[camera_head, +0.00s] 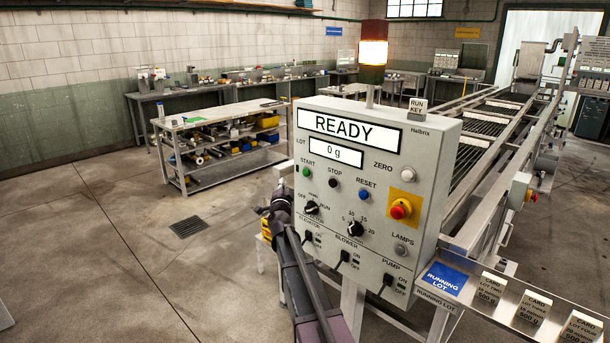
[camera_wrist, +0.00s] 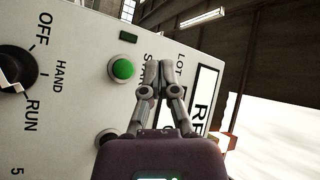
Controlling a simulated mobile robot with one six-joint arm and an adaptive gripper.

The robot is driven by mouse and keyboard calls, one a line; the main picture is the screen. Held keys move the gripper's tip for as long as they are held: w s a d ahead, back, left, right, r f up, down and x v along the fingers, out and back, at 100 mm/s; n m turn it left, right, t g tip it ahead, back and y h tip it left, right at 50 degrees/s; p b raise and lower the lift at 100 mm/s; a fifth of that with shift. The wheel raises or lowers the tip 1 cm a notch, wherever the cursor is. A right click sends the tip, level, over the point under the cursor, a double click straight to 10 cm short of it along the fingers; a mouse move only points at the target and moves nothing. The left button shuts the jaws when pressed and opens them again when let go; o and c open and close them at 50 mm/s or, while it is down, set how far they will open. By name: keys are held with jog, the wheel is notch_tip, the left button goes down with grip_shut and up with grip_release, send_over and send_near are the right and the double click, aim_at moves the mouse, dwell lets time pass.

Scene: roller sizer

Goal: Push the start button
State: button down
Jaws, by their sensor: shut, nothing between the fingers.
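The control panel (camera_head: 340,240) is a grey box whose display (camera_head: 349,131) reads READY, with 0 g below it. The green start button (camera_head: 307,172) sits at the panel's upper left, under the word START. In the wrist view the green button (camera_wrist: 123,69) shows just left of my gripper (camera_wrist: 159,66), whose fingertips are together and empty. The fingertips are beside the button in that picture; whether they touch the panel I cannot tell. In the head view my arm rises at the panel's lower left edge, and the fingertips cannot be made out there.
The black stop button (camera_head: 333,182), blue reset button (camera_head: 364,194), red emergency button (camera_head: 401,209) and mode knob (camera_head: 312,208) are close by. A lit beacon (camera_head: 373,53) stands above. Cards (camera_head: 534,308) stand on a ledge at lower right. Floor at left is clear.

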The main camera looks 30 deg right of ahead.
aim_at(303, 171)
jog(key=w+d, duration=0.3)
jog(key=d, duration=0.5)
dwell(0.4)
jog(key=shift+w+d, duration=0.3)
jog(key=shift+d, duration=0.65)
dwell(2.5)
jog(key=shift+a, duration=0.15)
jog(key=shift+s+a, duration=0.3)
jog(key=shift+a, duration=0.45)
jog(key=shift+a, duration=0.1)
dwell(0.3)
jog(key=shift+s+a, duration=0.3)
jog(key=shift+a, duration=0.45)
jog(key=shift+s+a, duration=0.25)
jog(key=shift+a, duration=0.55)
jog(key=shift+s+a, duration=0.3)
jog(key=shift+a, duration=0.45)
